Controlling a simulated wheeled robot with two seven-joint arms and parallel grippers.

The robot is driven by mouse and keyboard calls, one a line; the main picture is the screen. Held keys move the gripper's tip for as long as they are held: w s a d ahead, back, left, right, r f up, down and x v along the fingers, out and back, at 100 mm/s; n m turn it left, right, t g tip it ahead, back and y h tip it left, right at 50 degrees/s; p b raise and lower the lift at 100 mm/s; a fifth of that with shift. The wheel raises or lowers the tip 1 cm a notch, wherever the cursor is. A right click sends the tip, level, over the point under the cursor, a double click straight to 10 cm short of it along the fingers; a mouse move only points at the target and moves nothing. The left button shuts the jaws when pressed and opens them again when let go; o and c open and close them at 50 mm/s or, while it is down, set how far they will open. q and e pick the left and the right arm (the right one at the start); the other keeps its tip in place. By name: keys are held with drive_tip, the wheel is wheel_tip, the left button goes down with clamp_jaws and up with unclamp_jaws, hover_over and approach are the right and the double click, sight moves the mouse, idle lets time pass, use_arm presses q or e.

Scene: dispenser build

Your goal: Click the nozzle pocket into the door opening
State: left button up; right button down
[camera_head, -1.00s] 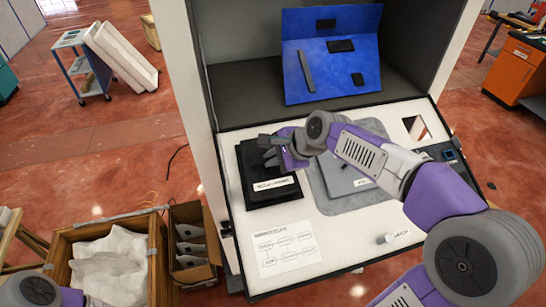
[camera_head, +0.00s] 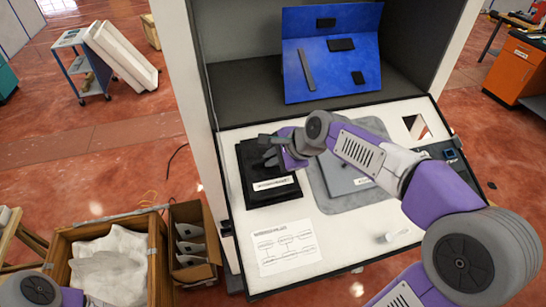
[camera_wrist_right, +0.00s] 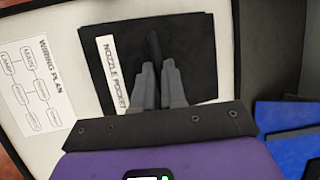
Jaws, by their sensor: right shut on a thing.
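My right gripper (camera_head: 270,151) is over the black mat (camera_head: 252,188) on the left of the worktop. In the right wrist view its fingers (camera_wrist_right: 154,78) are nearly together on a narrow dark piece (camera_wrist_right: 153,45), which I take for the nozzle pocket. It barely stands out from the black mat (camera_wrist_right: 195,40), whose label reads "NOZZLE POCKET". I cannot tell whether the piece touches the mat. A grey panel, probably the door (camera_head: 344,184), lies on a grey mat (camera_head: 350,203), partly under my right arm. Its opening is not clearly visible. My left gripper is out of view.
A blue board (camera_head: 312,70) with several dark parts stands at the back. A printed wiring plan (camera_head: 286,247) lies at the front left. A square cutout (camera_head: 416,127) is at the right; a small white cylinder (camera_head: 388,238) lies at front right. The front middle is clear.

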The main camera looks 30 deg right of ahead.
idle(0.3)
drive_tip(key=c, duration=0.6)
unclamp_jaws()
drive_tip(key=shift+c, duration=0.2)
drive_tip(key=p+v, duration=0.3)
drive_tip(key=v, duration=0.3)
idle(0.9)
idle(0.6)
